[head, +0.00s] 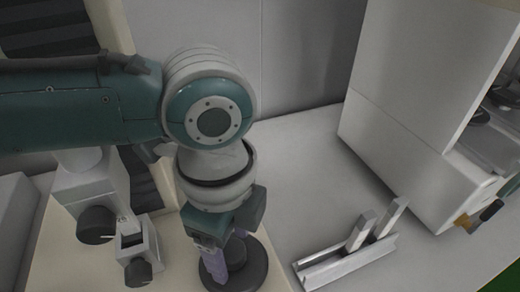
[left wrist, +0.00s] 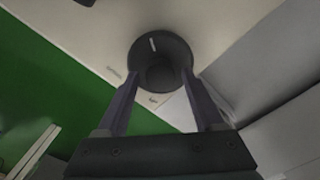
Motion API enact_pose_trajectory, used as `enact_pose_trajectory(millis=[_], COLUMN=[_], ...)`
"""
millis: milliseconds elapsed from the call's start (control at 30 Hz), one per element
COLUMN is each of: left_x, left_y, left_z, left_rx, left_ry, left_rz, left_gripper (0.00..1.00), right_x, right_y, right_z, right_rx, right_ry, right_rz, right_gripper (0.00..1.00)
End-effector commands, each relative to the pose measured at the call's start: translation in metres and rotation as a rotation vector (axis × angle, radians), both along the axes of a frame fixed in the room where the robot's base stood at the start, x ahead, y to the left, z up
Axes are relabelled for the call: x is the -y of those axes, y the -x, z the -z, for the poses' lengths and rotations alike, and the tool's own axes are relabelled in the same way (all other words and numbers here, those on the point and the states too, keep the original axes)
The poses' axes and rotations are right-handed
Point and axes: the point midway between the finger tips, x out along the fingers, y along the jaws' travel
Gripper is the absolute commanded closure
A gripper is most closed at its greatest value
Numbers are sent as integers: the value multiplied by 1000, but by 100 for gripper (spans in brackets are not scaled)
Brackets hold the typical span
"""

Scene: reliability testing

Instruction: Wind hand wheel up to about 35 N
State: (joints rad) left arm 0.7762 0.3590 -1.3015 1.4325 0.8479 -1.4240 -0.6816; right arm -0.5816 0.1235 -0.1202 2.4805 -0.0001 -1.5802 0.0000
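The hand wheel (head: 250,274) is a dark round disc at the bottom of the head view, partly hidden behind my left gripper. My left gripper (head: 224,270) points down over the wheel. Its two purple-grey fingers stand apart, and in the left wrist view the fingertips (left wrist: 161,78) are on either side of the hub. I cannot tell whether they touch it. No force reading is legible. My right gripper is not in view.
A grey fixture with black knobs (head: 97,224) stands left of the wheel. A metal rail with two upright bars (head: 345,262) lies to the right. A large white cabinet (head: 420,120) stands at the back right.

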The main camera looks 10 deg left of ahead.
Motion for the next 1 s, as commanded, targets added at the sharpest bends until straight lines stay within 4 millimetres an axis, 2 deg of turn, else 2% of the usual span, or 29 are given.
enact_pose_trajectory(millis=[67, 600, 1000], left_x=[0, 0, 0], left_y=[0, 0, 0], left_z=[0, 0, -2], left_rx=[0, 0, -2], left_ry=[0, 0, 0], left_rz=[0, 0, 55], left_gripper=[42, 100, 100], right_x=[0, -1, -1], right_y=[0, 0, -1], right_z=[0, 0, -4], right_rx=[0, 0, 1], right_ry=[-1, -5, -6], right_rz=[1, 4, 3], right_gripper=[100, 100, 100])
